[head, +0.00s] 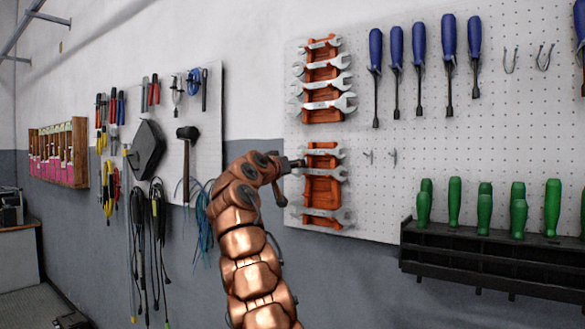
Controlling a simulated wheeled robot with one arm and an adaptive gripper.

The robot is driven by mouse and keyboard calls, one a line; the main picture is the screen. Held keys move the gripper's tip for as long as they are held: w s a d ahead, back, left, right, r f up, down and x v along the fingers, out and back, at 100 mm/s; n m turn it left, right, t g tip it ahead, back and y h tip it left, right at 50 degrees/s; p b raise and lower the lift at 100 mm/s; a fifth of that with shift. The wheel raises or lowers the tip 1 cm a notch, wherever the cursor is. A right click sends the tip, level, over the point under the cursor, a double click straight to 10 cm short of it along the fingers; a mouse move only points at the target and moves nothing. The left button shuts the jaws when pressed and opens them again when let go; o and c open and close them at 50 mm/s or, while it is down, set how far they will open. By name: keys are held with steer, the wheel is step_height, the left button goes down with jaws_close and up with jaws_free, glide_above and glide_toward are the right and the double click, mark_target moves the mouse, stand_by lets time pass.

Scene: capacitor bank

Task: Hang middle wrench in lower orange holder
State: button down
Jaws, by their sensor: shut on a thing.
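The lower orange holder (322,190) is fixed to the white pegboard, below the upper orange holder (322,72). In the lower holder's area there are three silver wrenches: a top one (330,152), a middle one (338,173) and a larger lower one (340,215). My gripper (297,164) is at the left edge of the lower holder, at the left end of the middle wrench. It is shut on that wrench. The wrench lies about level across the holder; I cannot tell whether it rests in the slot. My gripper hides its left end.
The upper holder carries several wrenches. Blue screwdrivers (419,55) hang to the right, and a black rack (480,250) with green-handled tools stands out at the lower right. Small empty hooks (392,156) are right of the lower holder. A mallet (187,150) hangs left.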

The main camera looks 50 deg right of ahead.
steer(key=shift+d+f, duration=0.1)
steer(key=shift+f, duration=0.05)
steer(key=c, duration=0.6)
jaws_free()
steer(key=shift+o, duration=0.2)
steer(key=shift+s, duration=0.1)
steer(key=s+a, duration=0.1)
steer(key=a, duration=1)
steer(key=shift+s+a, duration=0.3)
steer(key=shift+a, duration=0.1)
